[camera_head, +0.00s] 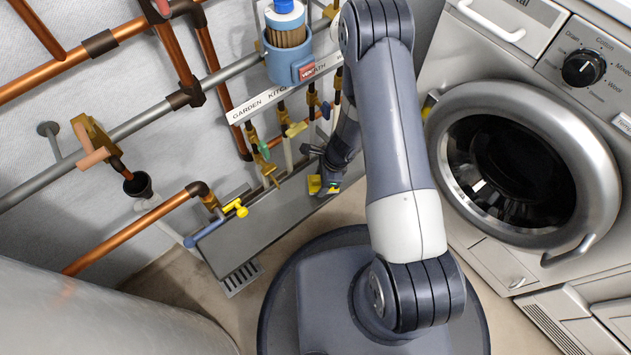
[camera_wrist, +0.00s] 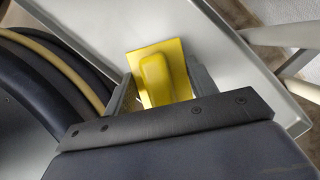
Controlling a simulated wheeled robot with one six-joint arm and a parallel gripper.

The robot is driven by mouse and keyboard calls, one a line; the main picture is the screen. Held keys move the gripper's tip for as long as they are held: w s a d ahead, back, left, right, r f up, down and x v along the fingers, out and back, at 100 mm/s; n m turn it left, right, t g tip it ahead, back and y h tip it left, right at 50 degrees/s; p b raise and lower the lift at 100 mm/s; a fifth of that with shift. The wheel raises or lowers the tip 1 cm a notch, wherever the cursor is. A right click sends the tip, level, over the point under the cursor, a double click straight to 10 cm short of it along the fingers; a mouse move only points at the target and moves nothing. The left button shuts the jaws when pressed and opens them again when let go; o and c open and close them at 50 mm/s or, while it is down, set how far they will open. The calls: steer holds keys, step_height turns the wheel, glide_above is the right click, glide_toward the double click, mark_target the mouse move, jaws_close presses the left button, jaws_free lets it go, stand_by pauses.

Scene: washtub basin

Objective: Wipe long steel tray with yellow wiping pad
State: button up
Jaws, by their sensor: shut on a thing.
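The long steel tray (camera_head: 250,228) is a grey strip running diagonally below the pipes and valves in the head view. It also shows in the wrist view (camera_wrist: 218,62), with a raised edge at its right. The yellow wiping pad (camera_head: 314,184) is at the tray's upper right part, partly hidden by my gripper. My gripper (camera_head: 325,183) is shut on the pad. In the wrist view my gripper (camera_wrist: 158,90) has a finger on each side of the yellow pad (camera_wrist: 162,75), which lies over the tray surface. I cannot tell whether the pad touches the tray.
Several valves and copper pipes (camera_head: 135,232) stand behind and above the tray. A yellow-handled tap (camera_head: 236,208) is over its left part. A washing machine (camera_head: 530,180) stands at the right. A large grey cylinder (camera_head: 100,310) is at the lower left. A grated drain (camera_head: 241,278) lies below the tray.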

mark_target(310, 189)
steer(key=shift+w+d+r, duration=0.1)
steer(key=shift+d, duration=0.05)
steer(key=shift+s+a+b, duration=0.65)
steer(key=shift+a+b, duration=0.15)
steer(key=shift+a, duration=0.15)
steer(key=shift+s+a+r+b, duration=0.1)
steer(key=shift+s+a+b, duration=0.35)
steer(key=shift+a, duration=0.25)
steer(key=shift+r, duration=0.15)
step_height(310, 189, up, 6)
steer(key=p, duration=0.5)
steer(key=shift+p, duration=0.35)
